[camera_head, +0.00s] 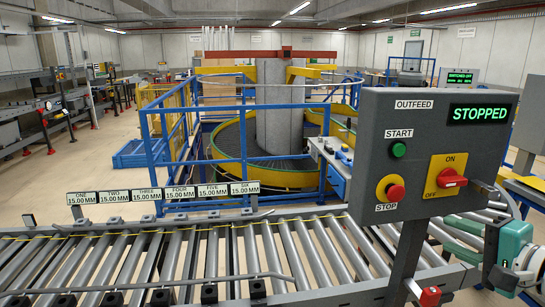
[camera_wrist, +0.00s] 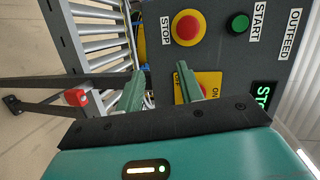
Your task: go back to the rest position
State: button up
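The grey outfeed control box (camera_head: 415,110) stands at the right on a post, with a lit green STOPPED display (camera_head: 480,113). It has a green START button (camera_head: 398,150), a red STOP button (camera_head: 391,191) and a red rotary handle (camera_head: 451,178) on a yellow ON/OFF plate. My gripper (camera_head: 447,237) is at the lower right, just below the box's right part. In the wrist view, my gripper (camera_wrist: 162,80) has its two green fingers apart with nothing between them. The right finger partly covers the yellow plate (camera_wrist: 210,82). The STOP button (camera_wrist: 187,26) shows above it.
A roller conveyor (camera_head: 200,262) crosses the front, with a row of number signs (camera_head: 162,194) along its edge. A blue railing (camera_head: 243,140) and the spiral conveyor (camera_head: 240,160) stand behind it. A small red knob (camera_wrist: 76,97) is left of my fingers. Open floor lies at left.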

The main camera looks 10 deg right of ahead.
jog(key=s+a+f+n+g+h, duration=0.2)
jog(key=a+f+n, duration=0.5)
jog(key=a, duration=0.4)
jog(key=s+a+f+n+g+h, duration=0.1)
jog(key=s+a+f+n+g, duration=0.2)
jog(key=a+f+n+g, duration=0.4)
jog(key=shift+s+a+g+h, duration=0.3)
jog(key=shift+s+a+h, duration=0.1)
jog(key=shift+a, duration=2)
